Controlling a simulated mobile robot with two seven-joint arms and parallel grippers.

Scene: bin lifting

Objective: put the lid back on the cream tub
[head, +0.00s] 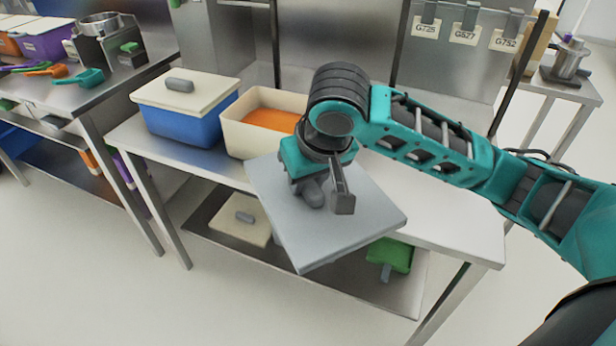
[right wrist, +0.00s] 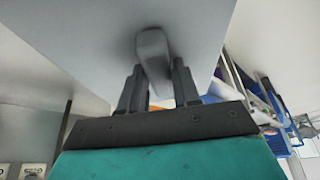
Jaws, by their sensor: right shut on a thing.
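The cream tub (head: 232,135) stands open on the steel table, with orange contents (head: 267,119) inside. A flat grey lid (head: 375,225) is held out in front and to the right of the tub, apart from it, over the table's front edge. My right gripper (head: 322,192) is shut on the lid's grey handle. In the right wrist view, the two fingers (right wrist: 158,85) stand on either side of the handle (right wrist: 153,55), with the lid's face (right wrist: 70,40) beyond. My left gripper is not in view.
A blue tub (head: 185,124) with a cream lid (head: 190,92) stands just left of the cream tub. A cream lid (head: 238,222) and a green item (head: 392,256) are on the lower shelf. The table top (head: 440,225) is clear at right. Tags hang on the back rail.

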